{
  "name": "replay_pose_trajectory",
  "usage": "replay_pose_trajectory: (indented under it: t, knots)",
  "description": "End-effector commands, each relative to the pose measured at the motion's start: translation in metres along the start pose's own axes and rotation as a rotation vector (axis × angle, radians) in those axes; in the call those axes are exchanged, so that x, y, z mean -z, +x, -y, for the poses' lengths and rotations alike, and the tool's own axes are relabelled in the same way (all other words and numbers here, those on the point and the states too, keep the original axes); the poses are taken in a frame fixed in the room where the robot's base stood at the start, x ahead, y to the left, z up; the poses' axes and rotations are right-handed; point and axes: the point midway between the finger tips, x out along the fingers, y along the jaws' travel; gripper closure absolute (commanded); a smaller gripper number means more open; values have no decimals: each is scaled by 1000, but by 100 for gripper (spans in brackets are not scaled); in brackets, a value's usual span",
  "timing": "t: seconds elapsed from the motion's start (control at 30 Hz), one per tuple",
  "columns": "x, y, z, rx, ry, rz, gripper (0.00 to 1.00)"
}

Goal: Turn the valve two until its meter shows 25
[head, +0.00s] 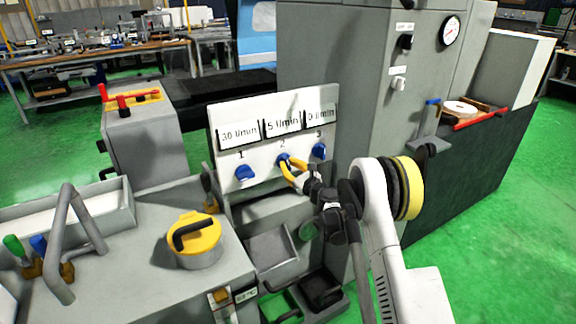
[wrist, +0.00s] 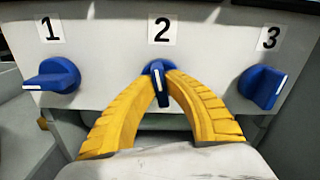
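Valve two (head: 283,160) is a blue knob under the label "2" on the white panel. My gripper (head: 288,166) has yellow fingers at the knob. In the wrist view my gripper (wrist: 160,74) has its fingertips on both sides of the knob, seemingly touching it. The fingers hide part of the knob's sides.
Blue valve one (wrist: 52,76) points left; its meter (head: 239,133) reads 30 l/min. Blue valve three (wrist: 263,87) is at the right; its meter (head: 320,117) reads 0 l/min. A yellow-lidded pot (head: 195,238) stands on the grey machine at the left.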

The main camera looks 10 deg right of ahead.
Motion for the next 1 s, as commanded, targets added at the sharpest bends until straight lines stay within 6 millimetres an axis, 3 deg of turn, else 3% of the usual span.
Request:
replay_pose_trajectory:
  t: [0.47, 1.0]
  knots:
    - [0, 0, 0, 0, -53, 0, 100]
    - [0, 0, -2, 0, -488, 0, 100]
